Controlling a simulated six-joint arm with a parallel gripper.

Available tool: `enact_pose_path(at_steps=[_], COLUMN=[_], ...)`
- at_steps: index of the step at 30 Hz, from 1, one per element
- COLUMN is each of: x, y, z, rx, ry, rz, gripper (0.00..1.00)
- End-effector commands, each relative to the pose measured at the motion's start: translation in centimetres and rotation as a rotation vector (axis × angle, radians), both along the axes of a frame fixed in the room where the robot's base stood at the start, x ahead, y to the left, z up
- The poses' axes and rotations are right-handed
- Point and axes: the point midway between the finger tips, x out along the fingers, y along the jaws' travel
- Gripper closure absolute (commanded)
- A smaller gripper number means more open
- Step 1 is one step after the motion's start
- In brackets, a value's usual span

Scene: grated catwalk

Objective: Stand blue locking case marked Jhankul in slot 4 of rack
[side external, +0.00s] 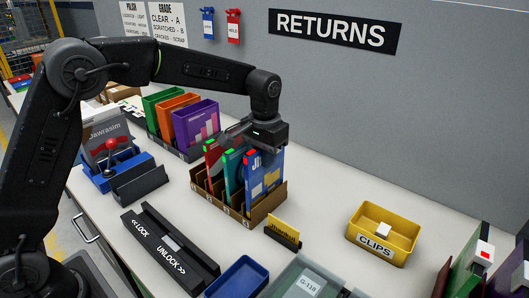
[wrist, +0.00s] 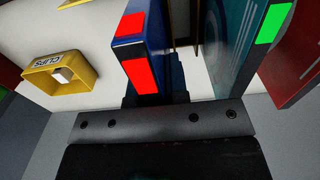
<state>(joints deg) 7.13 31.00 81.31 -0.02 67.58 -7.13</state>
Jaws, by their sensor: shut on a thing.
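The blue case (side external: 263,175), with white letters starting "JH" partly covered, stands upright at the right end of the brown rack (side external: 268,213). Its lower edge is hidden behind the rack wall, so I cannot tell if it rests on the bottom. My gripper (side external: 262,147) is shut on its top from above. In the wrist view the blue case (wrist: 152,40) shows red marks on its edge between the fingers (wrist: 155,97). A teal case (side external: 234,170) and a red case (side external: 212,156), each with a green mark, stand left of it. The slot numbers are too small to read.
A black LOCK/UNLOCK fixture (side external: 160,246) lies in front of the rack.

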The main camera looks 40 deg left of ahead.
Motion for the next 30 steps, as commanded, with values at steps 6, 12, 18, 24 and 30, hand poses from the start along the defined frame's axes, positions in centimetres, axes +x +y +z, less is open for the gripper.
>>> enact_pose_path(at_steps=[6, 12, 18, 24, 30], x=[0.0, 0.0, 0.0, 0.0, 0.0], y=[0.0, 0.0, 0.0, 0.0, 0.0], z=[-0.9, -1.6, -2.3, -2.6, -2.6], rx=[0.0, 0.0, 0.0, 0.0, 0.0], ry=[0.0, 0.001, 0.001, 0.001, 0.0], rz=[0.0, 0.0, 0.0, 0.0, 0.0], gripper=[1.0, 1.0, 1.0, 1.0, 1.0])
